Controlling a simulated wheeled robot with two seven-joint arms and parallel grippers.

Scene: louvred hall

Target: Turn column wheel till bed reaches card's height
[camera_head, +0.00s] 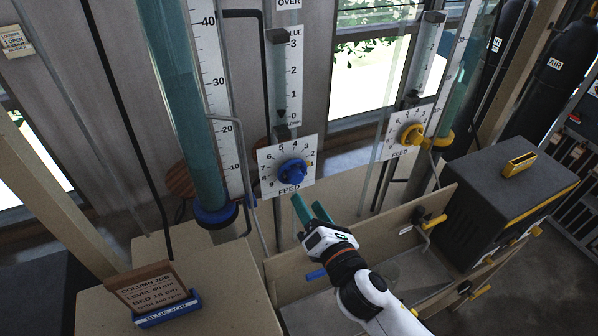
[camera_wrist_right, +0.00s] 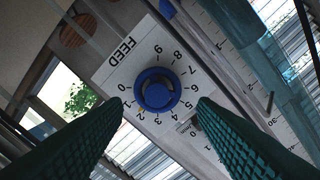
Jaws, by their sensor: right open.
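The blue feed wheel (camera_head: 292,172) sits on a white dial plate marked FEED (camera_head: 268,160), beside the left column. The left column (camera_head: 173,90) is a clear tube with teal contents and a blue collar; its contents run up to the picture's top edge. A scale (camera_head: 217,80) beside it shows 10 to 40. The job card (camera_head: 152,287) stands in a blue holder marked BLUE JOB; its small print is hard to read. My right gripper (camera_head: 312,207) is open and empty, below the wheel. In the right wrist view the wheel (camera_wrist_right: 158,90) shows between the fingers, apart from them. My left gripper is out of view.
A second column with a yellow feed wheel (camera_head: 412,134) stands to the right. A dark box with a yellow handle (camera_head: 519,163) is at right. Wooden panels (camera_head: 300,262) with a blue handle (camera_head: 316,274) and yellow-handled valves (camera_head: 434,221) lie around my right arm.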

